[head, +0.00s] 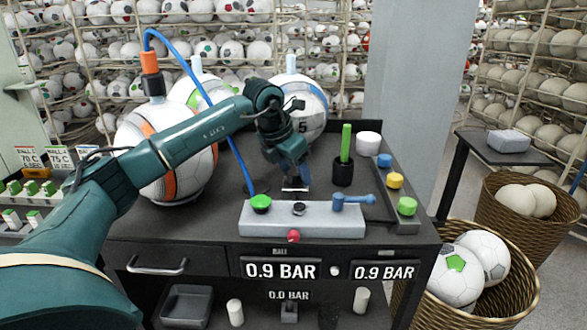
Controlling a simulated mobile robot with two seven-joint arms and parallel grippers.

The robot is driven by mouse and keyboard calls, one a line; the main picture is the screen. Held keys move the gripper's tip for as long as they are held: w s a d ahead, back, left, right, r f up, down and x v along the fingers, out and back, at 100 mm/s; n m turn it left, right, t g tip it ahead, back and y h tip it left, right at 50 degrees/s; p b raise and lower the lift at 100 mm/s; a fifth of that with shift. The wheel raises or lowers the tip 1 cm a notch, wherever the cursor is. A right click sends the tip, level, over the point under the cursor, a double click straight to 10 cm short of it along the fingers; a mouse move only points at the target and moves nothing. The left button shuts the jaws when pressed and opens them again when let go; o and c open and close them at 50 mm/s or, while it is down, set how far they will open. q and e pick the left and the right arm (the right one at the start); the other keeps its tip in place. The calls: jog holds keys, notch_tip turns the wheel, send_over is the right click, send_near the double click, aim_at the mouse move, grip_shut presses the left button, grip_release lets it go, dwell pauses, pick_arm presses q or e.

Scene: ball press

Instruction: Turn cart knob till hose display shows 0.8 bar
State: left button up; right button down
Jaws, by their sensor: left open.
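The black cart (210,225) stands in front of me, with a grey control box (275,220) on its top. The box carries a green knob (261,203), a small dark round knob (299,209), a blue lever (350,201) and a red knob (293,236) on its front. Two front displays (280,269) and (384,271) both read 0.9 BAR; a lower display (289,295) reads 0.0 BAR. I cannot tell which is the hose display. My left gripper (295,186) is open, pointing down just behind the dark knob, apparently empty. My right gripper is out of view.
A blue hose (210,95) runs from the orange-striped ball (165,150) down to the cart top, passing behind my left arm. Two other balls stand behind. A black cup (343,172) with a green stick and coloured caps (395,181) stand right. A wicker basket (520,290) adjoins the cart.

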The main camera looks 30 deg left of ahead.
pick_arm(q)
jog(key=b+v, duration=0.1)
jog(key=v, duration=1.2)
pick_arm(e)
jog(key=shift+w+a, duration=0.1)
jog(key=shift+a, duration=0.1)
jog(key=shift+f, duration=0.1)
